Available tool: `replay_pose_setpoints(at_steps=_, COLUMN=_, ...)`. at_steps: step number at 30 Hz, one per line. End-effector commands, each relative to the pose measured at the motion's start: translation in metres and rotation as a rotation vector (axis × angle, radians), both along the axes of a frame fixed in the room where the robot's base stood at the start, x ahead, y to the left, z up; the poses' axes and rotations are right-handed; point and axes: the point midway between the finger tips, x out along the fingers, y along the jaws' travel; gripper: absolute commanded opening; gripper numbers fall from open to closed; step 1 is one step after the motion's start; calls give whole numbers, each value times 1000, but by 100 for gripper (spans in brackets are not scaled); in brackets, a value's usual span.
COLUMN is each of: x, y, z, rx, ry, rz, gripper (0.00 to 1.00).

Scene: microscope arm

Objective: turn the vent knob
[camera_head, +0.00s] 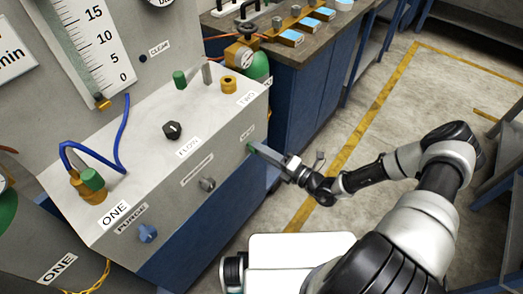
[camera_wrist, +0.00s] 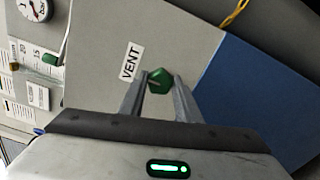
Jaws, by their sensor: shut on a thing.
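The vent knob (camera_wrist: 160,81) is small and green, on the grey panel beside the VENT label (camera_wrist: 131,62) in the wrist view. My gripper (camera_wrist: 160,86) has one finger on each side of the knob and is shut on it. In the head view the green knob (camera_head: 250,148) shows only as a sliver at the tips of my gripper (camera_head: 257,149), which reaches in from the right. The fingers hide part of the knob there.
The same front panel carries a blue purge knob (camera_head: 148,233) and a grey knob (camera_head: 207,184). A black flow knob (camera_head: 172,130) sits on the cabinet top. A workbench (camera_head: 300,50) stands behind. The floor (camera_head: 410,105) right of the cabinet is mostly open.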

Motion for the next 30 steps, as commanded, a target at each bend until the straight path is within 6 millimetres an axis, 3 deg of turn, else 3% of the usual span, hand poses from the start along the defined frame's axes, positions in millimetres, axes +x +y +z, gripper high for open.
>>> replay_pose_setpoints(at_steps=8, x=-1, y=0, z=-1, rx=1, ry=4, rz=0, gripper=8)
replay_pose_setpoints(at_steps=9, x=-1, y=0, z=-1, rx=1, ry=4, rz=0, gripper=35)
replay_pose_setpoints(at_steps=12, x=-1, y=0, z=-1, rx=1, ry=3, rz=1, gripper=49)
replay_pose_setpoints(at_steps=23, x=-3, y=-4, z=0, rx=0, ry=1, rz=-1, gripper=49)
replay_pose_setpoints(at_steps=30, x=-27, y=-38, z=0, rx=-1, ry=2, rz=-4, gripper=49)
